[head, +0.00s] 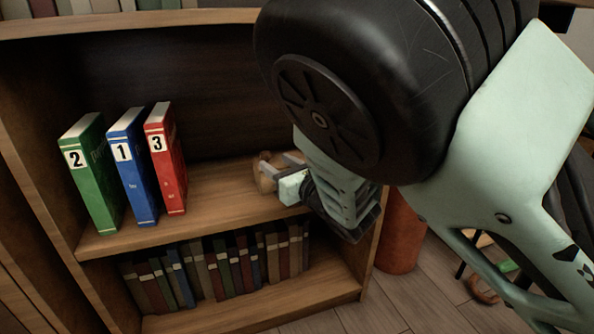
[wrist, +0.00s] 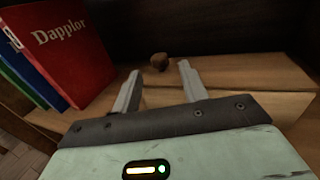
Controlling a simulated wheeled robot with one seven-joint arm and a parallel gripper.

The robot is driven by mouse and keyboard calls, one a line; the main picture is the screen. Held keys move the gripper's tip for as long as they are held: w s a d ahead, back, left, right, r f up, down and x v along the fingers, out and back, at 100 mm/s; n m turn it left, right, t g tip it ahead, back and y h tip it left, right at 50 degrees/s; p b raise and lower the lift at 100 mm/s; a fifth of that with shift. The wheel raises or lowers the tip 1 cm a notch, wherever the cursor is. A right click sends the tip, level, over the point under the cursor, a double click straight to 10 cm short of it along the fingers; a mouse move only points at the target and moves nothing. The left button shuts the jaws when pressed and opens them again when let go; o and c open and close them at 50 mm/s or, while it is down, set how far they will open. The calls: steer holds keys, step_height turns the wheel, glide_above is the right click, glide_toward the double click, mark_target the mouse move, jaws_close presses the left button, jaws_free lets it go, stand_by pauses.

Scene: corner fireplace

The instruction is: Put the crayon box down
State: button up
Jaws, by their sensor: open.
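I cannot clearly make out a crayon box in either view. My gripper (head: 280,172) reaches over the right part of the upper shelf (head: 225,192), right of the books. In the wrist view my gripper (wrist: 160,69) has its two fingers apart, with nothing held between them. A small rounded brown object (wrist: 159,61) lies on the shelf just beyond the fingertips. It also shows in the head view (head: 264,172), partly hidden by the gripper. I cannot tell what it is.
A green book (head: 95,180), a blue book (head: 135,172) and a red book (head: 168,165) stand on the left of the upper shelf. Several older books (head: 215,270) fill the lower shelf. An orange-brown cylinder (head: 399,238) stands on the floor right of the bookcase.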

steer(key=s+d+f+m+g+h+p, duration=0.1)
steer(key=s+d+f+m+g+h, duration=0.25)
steer(key=s+m, duration=0.5)
steer(key=s+d+f+m+g+h+p, duration=0.1)
steer(key=s+d+f+m+g+h, duration=0.3)
steer(key=m, duration=0.8)
steer(key=s+d+r+m+g, duration=0.2)
steer(key=s+m, duration=0.3)
steer(key=s, duration=0.2)
steer(key=s+d+r+m+g+h, duration=0.1)
steer(key=s+d+r+m+g, duration=0.1)
steer(key=s, duration=0.6)
steer(key=s+d+r+m+g+h, duration=0.1)
steer(key=s+d+r+m+g, duration=0.1)
steer(key=s+m, duration=0.5)
steer(key=shift+s+d+r+m+g, duration=0.2)
steer(key=shift+s+r+m+g, duration=0.2)
steer(key=shift+r+g, duration=0.45)
steer(key=shift+r, duration=0.1)
step_height(320, 180, up, 48)
steer(key=p, duration=4.8)
